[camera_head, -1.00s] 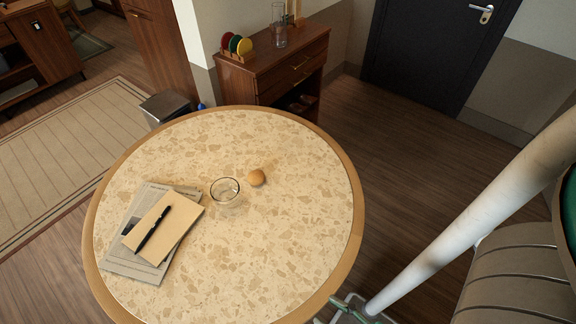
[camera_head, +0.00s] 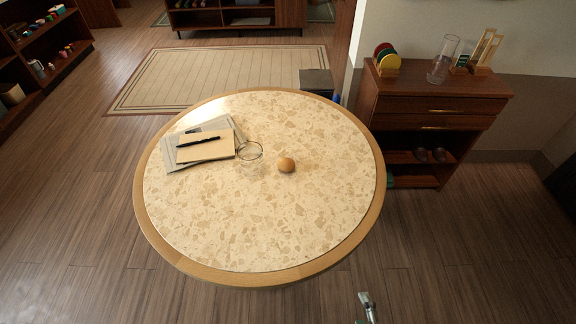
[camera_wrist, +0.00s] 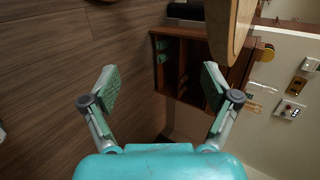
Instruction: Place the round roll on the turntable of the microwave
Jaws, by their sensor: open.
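The round roll (camera_head: 286,165) is small and golden brown. It sits on the round stone-topped table (camera_head: 250,235), right of the table's middle, beside a clear glass bowl (camera_head: 249,151). My gripper (camera_wrist: 158,88) is open and empty in the wrist view, its two fingers spread wide over the floor and a wooden cabinet. In the head view only a tip of it (camera_head: 367,303) shows at the bottom edge, apart from the table and the roll. No microwave or turntable shows in any view.
A newspaper (camera_head: 172,158) with a notepad (camera_head: 222,147) and black pen (camera_head: 198,142) lies left of the bowl. A wooden cabinet (camera_head: 430,104) with a glass pitcher (camera_head: 441,62) and colored discs (camera_head: 385,56) stands behind right. A bin (camera_head: 316,79) stands behind the table. The floor in front is clear.

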